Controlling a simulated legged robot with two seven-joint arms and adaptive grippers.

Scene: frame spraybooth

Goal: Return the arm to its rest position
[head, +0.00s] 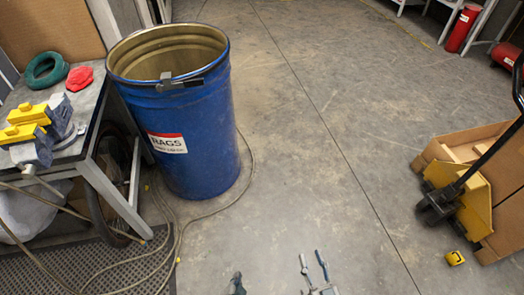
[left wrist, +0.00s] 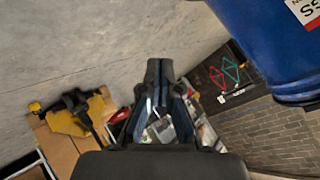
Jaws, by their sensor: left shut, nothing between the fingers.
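My left gripper (head: 237,284) shows only as a small dark tip at the bottom edge of the head view. In the left wrist view its black and blue fingers (left wrist: 159,75) come together at the tips, with nothing between them. My right gripper (head: 312,262) is just right of it at the bottom of the head view. Its two slim blue-grey fingers stand apart and hold nothing. Both grippers appear over bare floor, apart from the drum and the bench. Most of both arms is out of view.
A blue open drum (head: 195,140) labelled RAGS stands left of centre. A metal bench (head: 90,125) with a yellow-and-blue vise (head: 30,130) is at far left. A cable (head: 180,228) lies on the floor. A yellow pallet jack (head: 465,190) and cardboard box are at right. The middle floor is clear.

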